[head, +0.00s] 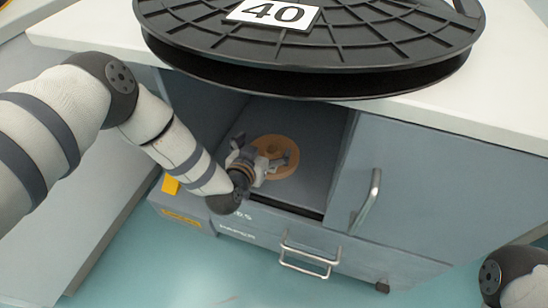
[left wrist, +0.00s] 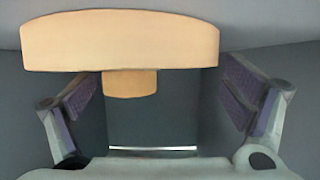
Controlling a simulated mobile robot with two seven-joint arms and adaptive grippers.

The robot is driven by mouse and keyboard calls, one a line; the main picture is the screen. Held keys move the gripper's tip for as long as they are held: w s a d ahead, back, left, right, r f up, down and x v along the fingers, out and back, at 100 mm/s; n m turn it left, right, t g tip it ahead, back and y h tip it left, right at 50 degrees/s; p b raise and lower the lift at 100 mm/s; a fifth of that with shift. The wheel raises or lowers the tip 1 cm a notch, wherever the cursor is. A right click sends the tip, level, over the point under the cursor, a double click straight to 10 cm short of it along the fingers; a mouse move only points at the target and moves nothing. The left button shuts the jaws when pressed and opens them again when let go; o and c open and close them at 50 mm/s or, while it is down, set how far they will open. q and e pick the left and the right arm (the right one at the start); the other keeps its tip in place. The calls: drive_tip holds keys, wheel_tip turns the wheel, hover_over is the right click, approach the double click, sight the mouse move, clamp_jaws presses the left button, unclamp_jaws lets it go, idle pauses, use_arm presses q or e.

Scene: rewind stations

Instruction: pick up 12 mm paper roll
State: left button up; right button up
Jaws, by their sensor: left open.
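A flat tan-orange paper roll (head: 284,146) lies in the open compartment of the grey cabinet, partly covered by my left gripper. No size mark on it is readable. My left gripper (head: 272,160) is open and reaches into the compartment over the roll. In the left wrist view the roll (left wrist: 125,42) is a wide tan band in front of the fingers, reaching left past the left finger. A smaller tan piece (left wrist: 130,83) shows below it, between the open pads of the gripper (left wrist: 160,85). The gap between the pads holds no clear grip. My right gripper is out of view.
A large black reel (head: 330,45) marked 40 lies on the white worktop (head: 430,108) and overhangs the compartment. A closed door with a handle (head: 367,198) is at its right. A drawer with a handle (head: 308,257) is below. Dark compartment walls stand close around my gripper.

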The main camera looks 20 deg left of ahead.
use_arm(q)
drive_tip(key=shift+r, duration=0.1)
drive_tip(key=c, duration=1.3)
